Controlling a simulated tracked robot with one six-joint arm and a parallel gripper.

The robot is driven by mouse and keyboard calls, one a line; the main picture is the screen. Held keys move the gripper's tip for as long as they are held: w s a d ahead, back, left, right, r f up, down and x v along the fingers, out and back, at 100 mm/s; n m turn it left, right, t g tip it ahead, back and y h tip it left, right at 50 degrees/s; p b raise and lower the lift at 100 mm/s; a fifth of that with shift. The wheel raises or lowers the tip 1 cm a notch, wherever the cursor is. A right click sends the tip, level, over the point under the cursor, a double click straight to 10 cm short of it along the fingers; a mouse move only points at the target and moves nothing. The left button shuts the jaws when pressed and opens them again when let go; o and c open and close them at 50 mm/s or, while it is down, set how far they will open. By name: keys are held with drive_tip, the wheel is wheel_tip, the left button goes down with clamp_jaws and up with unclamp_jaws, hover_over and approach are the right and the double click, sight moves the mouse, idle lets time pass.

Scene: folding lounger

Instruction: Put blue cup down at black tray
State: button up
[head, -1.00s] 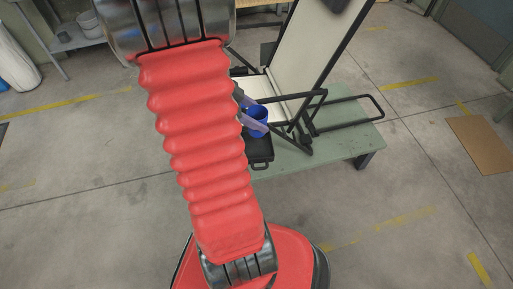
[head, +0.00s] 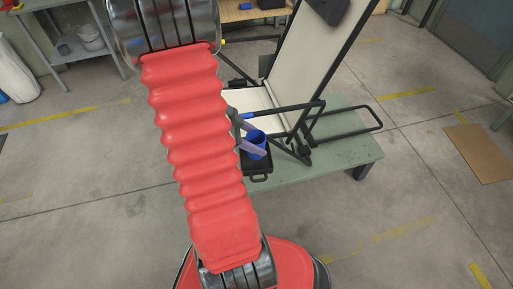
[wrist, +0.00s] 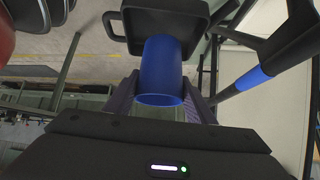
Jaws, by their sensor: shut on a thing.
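The blue cup (head: 257,143) is held between the fingers of my gripper (head: 246,138), at the lounger's side. In the wrist view the blue cup (wrist: 161,66) sits between the two purplish fingers of my gripper (wrist: 160,103), its open rim facing the camera. In the wrist view the black tray (wrist: 131,31) is right behind the cup's far end. Whether the cup touches the tray, I cannot tell.
The folding lounger (head: 318,65) with a black tubular frame stands on the green table (head: 345,153), close beside the cup. In the wrist view a frame bar with a blue sleeve (wrist: 253,78) runs near the right finger. Grey shelving (head: 75,48) stands at the upper left.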

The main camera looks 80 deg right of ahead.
drive_tip(key=shift+f, duration=2.05)
drive_tip(key=o, duration=1.1)
drive_tip(key=v, duration=1.2)
drive_tip(key=shift+w, duration=0.1)
